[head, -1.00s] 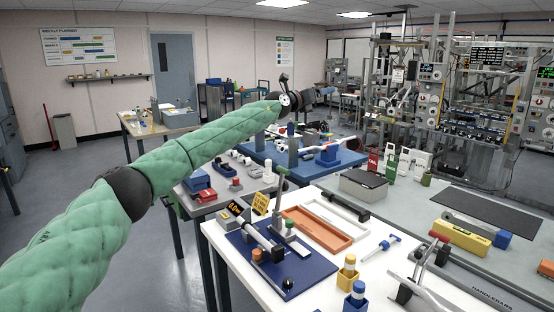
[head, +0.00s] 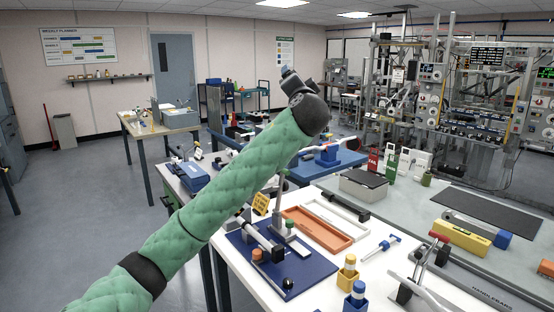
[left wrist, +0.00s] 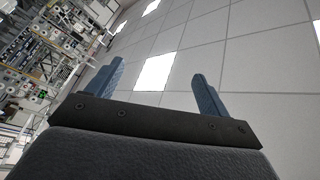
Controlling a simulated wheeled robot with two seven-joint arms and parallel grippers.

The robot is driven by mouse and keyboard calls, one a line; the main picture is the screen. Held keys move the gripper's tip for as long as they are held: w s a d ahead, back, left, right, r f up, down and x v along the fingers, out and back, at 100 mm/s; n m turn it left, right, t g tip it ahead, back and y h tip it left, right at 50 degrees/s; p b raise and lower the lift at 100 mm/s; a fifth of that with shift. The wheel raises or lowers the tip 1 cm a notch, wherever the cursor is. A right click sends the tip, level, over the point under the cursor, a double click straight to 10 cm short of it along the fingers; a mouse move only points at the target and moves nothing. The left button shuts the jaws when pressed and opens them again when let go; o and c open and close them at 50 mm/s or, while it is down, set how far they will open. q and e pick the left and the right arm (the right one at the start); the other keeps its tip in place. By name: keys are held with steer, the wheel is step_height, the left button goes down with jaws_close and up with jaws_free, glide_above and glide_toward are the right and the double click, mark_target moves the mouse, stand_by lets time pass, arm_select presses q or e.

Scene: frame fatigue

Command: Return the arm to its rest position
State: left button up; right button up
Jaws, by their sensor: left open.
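My left arm, in a green quilted sleeve, reaches from the lower left up to the middle of the head view, above the tables. Its end is a dark wrist joint, and the gripper's fingers cannot be made out there. In the left wrist view my left gripper (left wrist: 155,88) is open, with two blue fingers spread apart and nothing between them. That view looks up at the ceiling (left wrist: 265,60), so the gripper points upward. My right gripper is in neither view.
Below the arm is a white table with a blue mat (head: 318,268), an orange tray (head: 345,235) and blue-and-yellow holders (head: 347,272). A grey box (head: 363,186) and a yellow block (head: 460,238) lie further right. Open floor (head: 95,210) is at left.

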arm_select(q)
steer(key=s+a+f+n+g+h, duration=0.15)
steer(key=s+a+f+g, duration=0.35)
steer(key=s+f, duration=0.85)
steer(key=s+a+f+n+g, duration=0.3)
steer(key=s+a+f, duration=0.4)
steer(key=f, duration=1.3)
steer(key=s+a+f+n+g+h, duration=0.15)
steer(key=s+a+f+g, duration=0.35)
steer(key=s+f, duration=0.85)
steer(key=s+a+f+g, duration=0.2)
steer(key=s+f+g, duration=0.1)
steer(key=s+f, duration=0.9)
steer(key=s+a+f+n+g, duration=0.1)
steer(key=s+a+f+g, duration=0.1)
steer(key=s+f, duration=1)
step_height(320, 180, down, 3)
steer(key=shift+a+r+g+y, duration=0.15)
steer(key=shift+a+g+y, duration=0.1)
steer(key=shift+g+y, duration=0.2)
